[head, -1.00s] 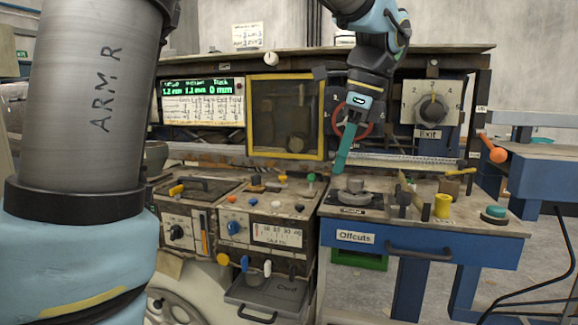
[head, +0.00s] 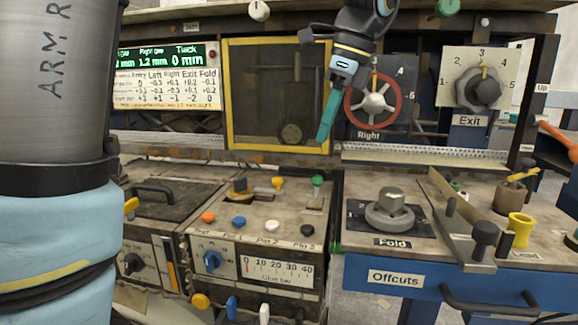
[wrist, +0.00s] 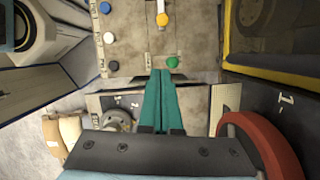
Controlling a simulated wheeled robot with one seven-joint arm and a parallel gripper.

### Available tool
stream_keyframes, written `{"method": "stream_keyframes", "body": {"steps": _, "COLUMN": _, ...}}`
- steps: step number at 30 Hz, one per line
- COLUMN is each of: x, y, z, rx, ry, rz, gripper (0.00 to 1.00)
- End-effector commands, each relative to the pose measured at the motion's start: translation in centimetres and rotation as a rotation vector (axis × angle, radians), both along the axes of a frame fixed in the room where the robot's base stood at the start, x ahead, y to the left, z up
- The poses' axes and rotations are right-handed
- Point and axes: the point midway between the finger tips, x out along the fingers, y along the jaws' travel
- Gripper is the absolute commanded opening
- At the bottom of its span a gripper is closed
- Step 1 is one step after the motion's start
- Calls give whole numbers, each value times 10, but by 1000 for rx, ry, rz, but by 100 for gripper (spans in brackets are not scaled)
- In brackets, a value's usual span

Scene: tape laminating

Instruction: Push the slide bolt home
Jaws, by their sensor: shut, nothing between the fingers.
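My gripper (head: 323,138) is shut and empty, its teal fingers pointing down in front of the right post of the yellow-framed window (head: 231,100). In the wrist view the shut fingertips (wrist: 160,73) appear just beside a green knob (wrist: 173,62). In the head view this green knob (head: 317,181) stands at the right rear of the control box top, below the fingertips, with a small plate or slot in front of it. I see no contact. I cannot tell for certain which part is the slide bolt; no bolt is clearly readable.
A red-rimmed handwheel (head: 374,99) is close to the right of my gripper. The Fold knob (head: 390,208) and a yellow cup (head: 520,230) stand on the right bench. Orange, blue, white and black buttons line the control box (head: 190,222).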

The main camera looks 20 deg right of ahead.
Motion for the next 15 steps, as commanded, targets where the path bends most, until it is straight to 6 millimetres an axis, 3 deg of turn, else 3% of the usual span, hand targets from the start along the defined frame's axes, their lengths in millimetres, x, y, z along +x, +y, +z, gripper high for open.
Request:
{"method": "stream_keyframes", "body": {"steps": 12, "x": 15, "y": 21, "z": -78, "rx": 5, "ry": 3, "rz": 3, "gripper": 0}}
{"method": "stream_keyframes", "body": {"steps": 15, "x": 23, "y": 31, "z": -83, "rx": 1, "ry": 1, "rz": 6, "gripper": 0}}
